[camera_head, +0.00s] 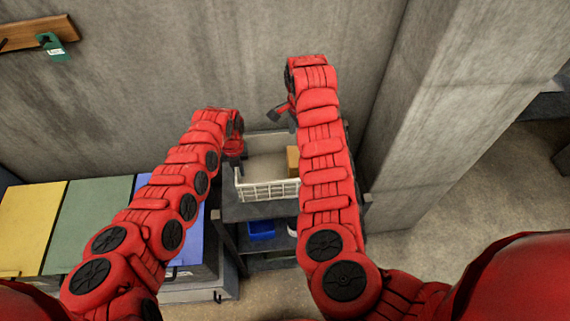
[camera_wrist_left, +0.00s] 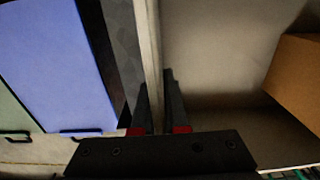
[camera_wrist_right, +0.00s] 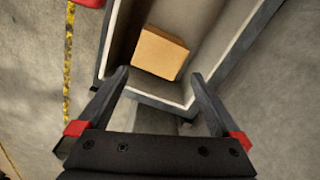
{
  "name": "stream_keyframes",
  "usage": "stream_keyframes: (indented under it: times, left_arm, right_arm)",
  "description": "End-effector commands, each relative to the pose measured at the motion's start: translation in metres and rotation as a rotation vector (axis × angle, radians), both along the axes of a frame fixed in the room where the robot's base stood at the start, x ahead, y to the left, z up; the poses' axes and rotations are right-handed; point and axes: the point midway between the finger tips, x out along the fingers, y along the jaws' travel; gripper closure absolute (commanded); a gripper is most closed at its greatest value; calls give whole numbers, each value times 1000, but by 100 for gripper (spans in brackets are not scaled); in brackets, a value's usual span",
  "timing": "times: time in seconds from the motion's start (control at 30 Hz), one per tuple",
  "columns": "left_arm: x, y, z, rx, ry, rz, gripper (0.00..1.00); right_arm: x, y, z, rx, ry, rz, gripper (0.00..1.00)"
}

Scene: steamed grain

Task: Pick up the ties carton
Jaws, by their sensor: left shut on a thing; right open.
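A plain brown carton (camera_head: 292,160), likely the ties carton, sits inside a white basket (camera_head: 266,191) on the top shelf of a dark rack. It also shows in the left wrist view (camera_wrist_left: 298,78) and the right wrist view (camera_wrist_right: 160,53). My left gripper (camera_head: 236,155) is at the basket's left side; in the left wrist view its fingers (camera_wrist_left: 157,108) are shut on the basket's wall (camera_wrist_left: 152,60). My right gripper (camera_wrist_right: 160,78) is open and empty above the basket's corner, its fingertips pointing toward the carton. My right arm partly hides the carton in the head view.
The rack's lower shelf holds a blue bin (camera_head: 261,230). Yellow, green and blue-topped units (camera_head: 95,225) stand at the left. A concrete wall (camera_head: 200,60) is behind, and a concrete pillar (camera_head: 415,100) rises at the right. Open floor (camera_head: 450,210) lies right.

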Motion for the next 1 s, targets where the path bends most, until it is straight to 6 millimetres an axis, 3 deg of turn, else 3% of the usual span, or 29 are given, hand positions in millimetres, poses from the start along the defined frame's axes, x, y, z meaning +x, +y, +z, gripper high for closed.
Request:
stream_keyframes:
  times: [0.3,0.5,0.77,1.0]
  left_arm:
    - [0,0,0,0,-1,0,100]
    - [0,0,0,0,-1,0,100]
    - [0,0,0,0,-1,0,100]
    - [0,0,0,0,-1,0,100]
  right_arm:
    - [5,-1,-18,-2,8,750,0]
    - [6,2,-23,3,2,1105,0]
    - [5,3,-36,8,3,1242,0]
    - [4,3,-79,10,7,1239,0]
